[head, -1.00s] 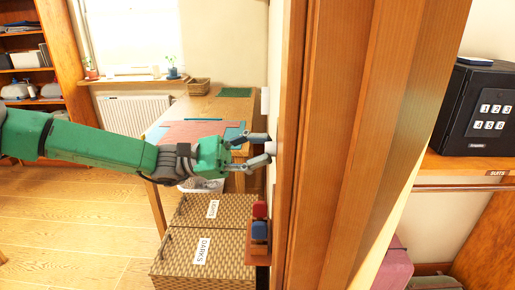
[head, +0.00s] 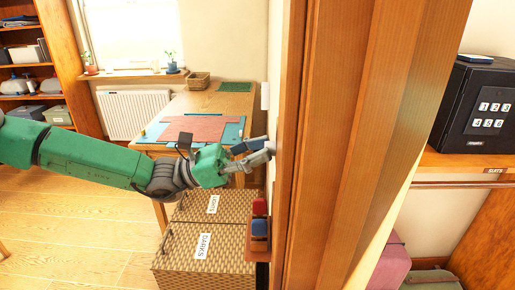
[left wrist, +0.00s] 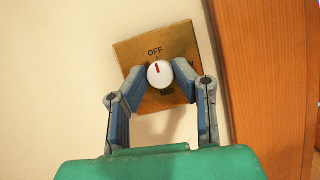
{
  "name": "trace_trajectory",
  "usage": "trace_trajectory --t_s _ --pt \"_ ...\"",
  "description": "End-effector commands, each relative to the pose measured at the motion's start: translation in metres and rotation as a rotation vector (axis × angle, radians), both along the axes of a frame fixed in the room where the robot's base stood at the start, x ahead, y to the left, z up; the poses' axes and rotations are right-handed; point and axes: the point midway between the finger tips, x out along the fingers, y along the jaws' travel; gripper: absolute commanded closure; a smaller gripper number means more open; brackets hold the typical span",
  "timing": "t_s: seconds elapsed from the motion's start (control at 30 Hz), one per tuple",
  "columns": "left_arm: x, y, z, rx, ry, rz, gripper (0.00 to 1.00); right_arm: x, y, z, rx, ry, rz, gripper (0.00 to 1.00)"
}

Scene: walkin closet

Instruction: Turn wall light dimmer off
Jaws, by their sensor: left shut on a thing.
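The wall light dimmer has a round white knob (left wrist: 159,74) on a square brass plate (left wrist: 181,38) on the cream wall. The plate looks tilted in the left wrist view. The knob's red mark points up toward the word OFF. Other lettering below the knob is partly hidden. My left gripper (left wrist: 161,72) is shut on the knob, one blue-grey finger on each side. In the head view my left gripper (head: 268,150) reaches the wall just left of the wooden door frame, and the knob is hidden there. My right gripper is not in view.
The wooden door frame (head: 335,140) stands close right of my left gripper. Red and blue items sit on a small wall shelf (head: 257,248) below it. Wicker hampers (head: 200,262) and a table (head: 232,104) are nearby. A black safe (head: 478,108) is at right.

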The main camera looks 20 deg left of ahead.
Motion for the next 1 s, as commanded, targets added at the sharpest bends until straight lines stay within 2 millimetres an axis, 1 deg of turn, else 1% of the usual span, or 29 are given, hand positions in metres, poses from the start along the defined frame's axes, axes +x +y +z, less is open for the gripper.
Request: trace_trajectory --t_s 0.03,0.3,0.33,0.37,0.4,0.67,0.77,0.87,1.0 --pt "0.001 0.000 -0.007 0.011 0.013 0.003 1.00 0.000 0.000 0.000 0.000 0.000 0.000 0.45" --pt "0.000 0.000 -0.007 0.012 0.012 0.002 1.00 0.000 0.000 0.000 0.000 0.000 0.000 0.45" --pt "0.000 0.000 -0.007 0.012 0.012 0.002 0.73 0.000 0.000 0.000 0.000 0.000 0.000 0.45" --pt "0.000 0.000 -0.007 0.012 0.012 0.002 0.63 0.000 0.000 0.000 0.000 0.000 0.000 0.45" --pt "0.000 0.000 -0.006 0.011 0.011 0.003 0.57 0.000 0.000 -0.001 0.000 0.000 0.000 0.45" --pt "-0.002 0.001 -0.002 0.005 0.003 0.001 0.57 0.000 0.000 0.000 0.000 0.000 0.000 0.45" --pt "-0.003 0.005 -0.003 0.003 0.002 0.002 0.57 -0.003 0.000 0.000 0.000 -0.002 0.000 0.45" --pt "-0.004 0.015 -0.008 0.004 0.003 0.004 0.57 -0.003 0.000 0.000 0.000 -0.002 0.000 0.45" --pt "-0.009 0.040 -0.019 0.005 0.004 0.006 0.57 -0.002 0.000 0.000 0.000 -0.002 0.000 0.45"
